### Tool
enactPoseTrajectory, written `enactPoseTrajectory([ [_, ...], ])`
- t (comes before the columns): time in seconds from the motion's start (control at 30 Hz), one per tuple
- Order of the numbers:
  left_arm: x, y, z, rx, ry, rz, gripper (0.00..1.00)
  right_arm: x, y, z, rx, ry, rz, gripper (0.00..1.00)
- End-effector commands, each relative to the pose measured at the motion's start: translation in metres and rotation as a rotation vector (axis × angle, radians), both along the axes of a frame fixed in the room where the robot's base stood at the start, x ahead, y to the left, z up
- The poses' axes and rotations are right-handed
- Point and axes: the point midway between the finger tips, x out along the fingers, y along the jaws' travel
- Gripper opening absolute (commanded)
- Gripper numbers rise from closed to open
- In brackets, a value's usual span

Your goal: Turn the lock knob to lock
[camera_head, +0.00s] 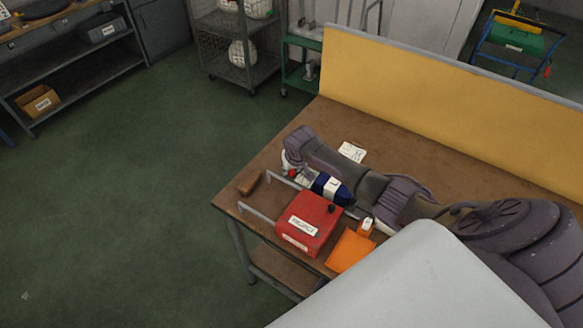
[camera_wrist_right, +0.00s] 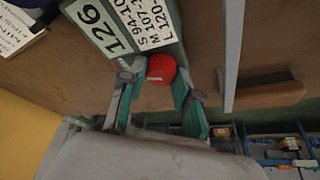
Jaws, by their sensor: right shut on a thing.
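The red lock knob (camera_wrist_right: 161,69) shows in the right wrist view at the end of a grey-green fixture (camera_wrist_right: 98,28) with "126" and a size label. My right gripper (camera_wrist_right: 158,78) has its teal fingers on either side of the knob and is shut on it. In the head view my right arm reaches in from the right across the table, and the right gripper (camera_head: 290,162) is at its far left end by the fixture. The knob is mostly hidden there, and its turn angle cannot be told. My left gripper is not in view.
On the brown table (camera_head: 290,125) stand a red box (camera_head: 308,222), an orange item (camera_head: 350,251) and a blue item (camera_head: 341,195). Thin metal rails (camera_head: 258,216) and a wooden piece (camera_head: 249,183) lie near the left edge. A yellow panel (camera_head: 420,90) closes the back.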

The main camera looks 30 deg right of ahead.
Motion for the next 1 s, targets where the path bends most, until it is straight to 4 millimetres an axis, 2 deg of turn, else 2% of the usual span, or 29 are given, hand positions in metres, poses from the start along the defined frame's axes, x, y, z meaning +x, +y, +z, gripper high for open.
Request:
enactPoseTrajectory([
  [0.03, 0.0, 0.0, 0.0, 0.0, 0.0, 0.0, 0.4, 0.0, 0.0, 0.0, 0.0, 0.0, 0.0, 0.0],
  [0.07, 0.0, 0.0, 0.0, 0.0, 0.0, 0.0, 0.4, 0.0, 0.0, 0.0, 0.0, 0.0, 0.0, 0.34],
  [0.2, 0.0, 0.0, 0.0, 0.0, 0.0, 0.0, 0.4, 0.0, 0.0, 0.0, 0.0, 0.0, 0.001, 0.57],
  [0.67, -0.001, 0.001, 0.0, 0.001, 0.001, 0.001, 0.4, -0.002, 0.0, 0.004, -0.001, 0.001, 0.001, 0.58],
  [1.0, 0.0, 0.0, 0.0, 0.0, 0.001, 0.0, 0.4, -0.016, 0.005, 0.043, -0.001, -0.002, 0.003, 0.58],
])
